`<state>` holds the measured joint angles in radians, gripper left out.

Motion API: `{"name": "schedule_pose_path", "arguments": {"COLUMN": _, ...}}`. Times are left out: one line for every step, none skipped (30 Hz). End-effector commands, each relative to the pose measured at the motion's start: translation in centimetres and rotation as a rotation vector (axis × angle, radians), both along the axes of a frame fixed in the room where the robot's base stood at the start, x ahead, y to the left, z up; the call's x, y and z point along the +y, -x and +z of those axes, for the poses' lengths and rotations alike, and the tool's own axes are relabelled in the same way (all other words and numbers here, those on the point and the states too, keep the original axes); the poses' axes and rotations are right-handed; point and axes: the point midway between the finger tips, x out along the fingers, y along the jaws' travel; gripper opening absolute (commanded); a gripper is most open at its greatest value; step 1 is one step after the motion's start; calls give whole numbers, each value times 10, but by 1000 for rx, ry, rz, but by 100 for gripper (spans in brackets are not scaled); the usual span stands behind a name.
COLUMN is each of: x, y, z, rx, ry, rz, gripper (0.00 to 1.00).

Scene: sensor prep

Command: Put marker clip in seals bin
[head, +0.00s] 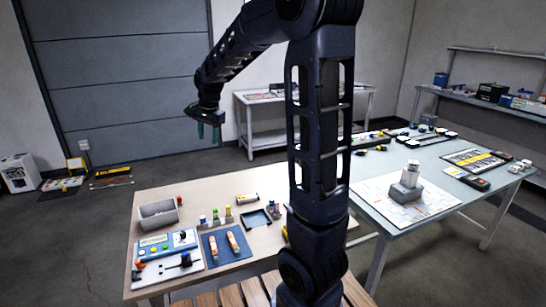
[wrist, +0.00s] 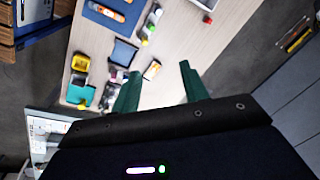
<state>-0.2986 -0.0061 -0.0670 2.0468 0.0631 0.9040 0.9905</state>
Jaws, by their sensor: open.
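My gripper (head: 208,133) is raised in the air above the far side of the wooden table, its green fingers pointing down. In the wrist view my gripper (wrist: 160,85) is open, with nothing between the fingers. A grey open bin (head: 158,216) stands at the table's back left; I cannot read a label showing whether it is the seals bin. Part of it also shows at the top of the wrist view (wrist: 207,4). I cannot pick out the marker clip for certain among the small items. My arm hides part of the table's right side.
A yellow bin (wrist: 80,62) shows in the wrist view. A grey-topped table (head: 440,195) adjoins right.

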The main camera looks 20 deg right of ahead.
Motion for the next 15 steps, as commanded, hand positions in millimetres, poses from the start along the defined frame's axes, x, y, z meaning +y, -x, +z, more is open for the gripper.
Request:
{"name": "schedule_pose_path", "arguments": {"x": -11, "y": 15, "z": 9, "rx": -17, "ry": 4, "rz": 30, "gripper": 44}}
{"name": "schedule_pose_path", "arguments": {"x": -17, "y": 23, "z": 14, "rx": -26, "ry": 9, "rz": 52, "gripper": 44}}
{"name": "schedule_pose_path", "arguments": {"x": -25, "y": 34, "z": 18, "rx": -37, "ry": 16, "rz": 81, "gripper": 44}}
{"name": "schedule_pose_path", "arguments": {"x": -30, "y": 42, "z": 22, "rx": -45, "ry": 21, "rz": 104, "gripper": 44}}
{"name": "schedule_pose_path", "arguments": {"x": -36, "y": 50, "z": 25, "rx": -53, "ry": 27, "rz": 126, "gripper": 44}}
{"name": "schedule_pose_path", "arguments": {"x": -43, "y": 62, "z": 29, "rx": -65, "ry": 34, "rz": 155, "gripper": 44}}
{"name": "schedule_pose_path", "arguments": {"x": -48, "y": 70, "z": 32, "rx": -73, "ry": 41, "rz": 177, "gripper": 44}}
{"name": "schedule_pose_path", "arguments": {"x": -53, "y": 79, "z": 34, "rx": -82, "ry": 48, "rz": 199, "gripper": 44}}
{"name": "schedule_pose_path", "arguments": {"x": -59, "y": 90, "z": 37, "rx": -91, "ry": 57, "rz": 228, "gripper": 44}}
{"name": "schedule_pose_path", "arguments": {"x": -64, "y": 99, "z": 39, "rx": -101, "ry": 65, "rz": 251, "gripper": 44}}
{"name": "schedule_pose_path", "arguments": {"x": -68, "y": 108, "z": 41, "rx": -109, "ry": 72, "rz": 272, "gripper": 44}}
{"name": "schedule_pose_path", "arguments": {"x": -74, "y": 119, "z": 43, "rx": -120, "ry": 83, "rz": 301, "gripper": 44}}
{"name": "schedule_pose_path", "arguments": {"x": -78, "y": 128, "z": 43, "rx": -128, "ry": 92, "rz": 323, "gripper": 44}}
{"name": "schedule_pose_path", "arguments": {"x": -83, "y": 137, "z": 45, "rx": -136, "ry": 102, "rz": 345, "gripper": 44}}
{"name": "schedule_pose_path", "arguments": {"x": -88, "y": 149, "z": 45, "rx": -147, "ry": 113, "rz": 374, "gripper": 44}}
